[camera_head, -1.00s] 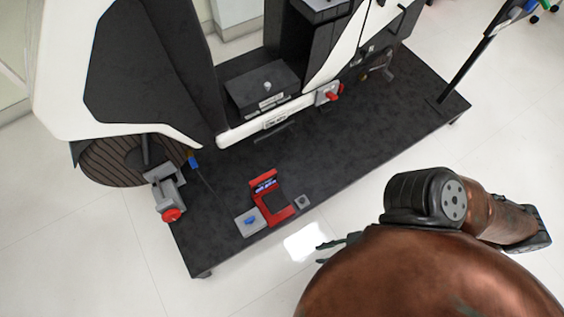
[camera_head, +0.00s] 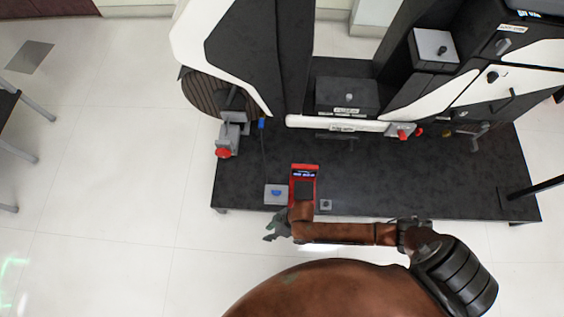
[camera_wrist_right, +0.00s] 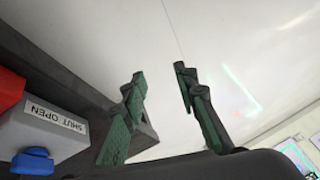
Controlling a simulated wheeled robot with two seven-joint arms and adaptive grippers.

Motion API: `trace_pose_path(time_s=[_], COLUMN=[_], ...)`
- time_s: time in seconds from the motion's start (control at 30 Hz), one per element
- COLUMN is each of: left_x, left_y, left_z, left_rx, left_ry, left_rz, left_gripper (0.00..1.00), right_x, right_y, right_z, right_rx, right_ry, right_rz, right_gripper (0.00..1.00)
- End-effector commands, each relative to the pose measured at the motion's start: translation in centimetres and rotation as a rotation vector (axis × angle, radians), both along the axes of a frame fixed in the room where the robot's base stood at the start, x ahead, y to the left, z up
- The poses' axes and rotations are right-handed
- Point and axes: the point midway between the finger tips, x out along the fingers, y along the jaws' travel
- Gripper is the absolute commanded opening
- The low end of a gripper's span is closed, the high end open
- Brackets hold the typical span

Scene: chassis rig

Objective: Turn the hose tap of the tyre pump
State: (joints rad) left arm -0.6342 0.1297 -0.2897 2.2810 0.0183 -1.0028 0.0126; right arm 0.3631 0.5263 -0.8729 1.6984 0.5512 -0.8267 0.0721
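The tyre pump (camera_head: 304,172) is a red unit with a lit display, near the front edge of the black platform. Just left of it is a grey box with the blue hose tap (camera_head: 276,192). In the right wrist view the blue tap (camera_wrist_right: 34,160) is at the lower left, on the grey box (camera_wrist_right: 45,130) labelled "SHUT OPEN". My right gripper (camera_head: 271,228) is just in front of the box, off the platform edge, pointing left. In the wrist view its green-padded fingers (camera_wrist_right: 159,80) are apart with nothing between them. It does not touch the tap. My left gripper is out of view.
The black platform (camera_head: 430,180) carries a white and black rig. A grey bracket with a red knob (camera_head: 223,153) stands at its left end. A red knob (camera_head: 403,134) is on the rig's middle. A small grey block (camera_head: 326,204) sits right of the pump.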

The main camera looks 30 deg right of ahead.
Motion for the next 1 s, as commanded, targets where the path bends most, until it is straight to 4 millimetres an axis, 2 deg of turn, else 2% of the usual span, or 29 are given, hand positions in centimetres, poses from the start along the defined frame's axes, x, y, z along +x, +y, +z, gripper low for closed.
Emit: trace_pose_path(time_s=[0.03,0.2,0.33,0.47,0.57,0.67,1.0], left_x=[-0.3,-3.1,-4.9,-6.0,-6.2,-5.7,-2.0], left_y=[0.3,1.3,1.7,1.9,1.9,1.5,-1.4], left_z=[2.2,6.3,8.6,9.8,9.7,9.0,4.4], left_rx=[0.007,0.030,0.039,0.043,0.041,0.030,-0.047], left_ry=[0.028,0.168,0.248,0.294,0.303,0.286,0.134], left_rz=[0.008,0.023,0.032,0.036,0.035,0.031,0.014], left_gripper=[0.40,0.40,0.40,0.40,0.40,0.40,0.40], right_x=[2.8,8.1,11.1,12.6,12.9,12.8,12.8], right_y=[-0.9,-5.4,-8.5,-10.4,-10.9,-11.0,-10.9], right_z=[2.4,6.8,10.0,11.8,12.0,11.1,6.9], right_rx=[-0.065,-0.289,-0.419,-0.491,-0.512,-0.514,-0.512], right_ry=[-0.009,0.036,0.062,0.078,0.086,0.090,0.088], right_rz=[0.050,0.156,0.189,0.200,0.202,0.203,0.204], right_gripper=[0.28,0.28,0.28,0.28,0.28,0.28,0.28])
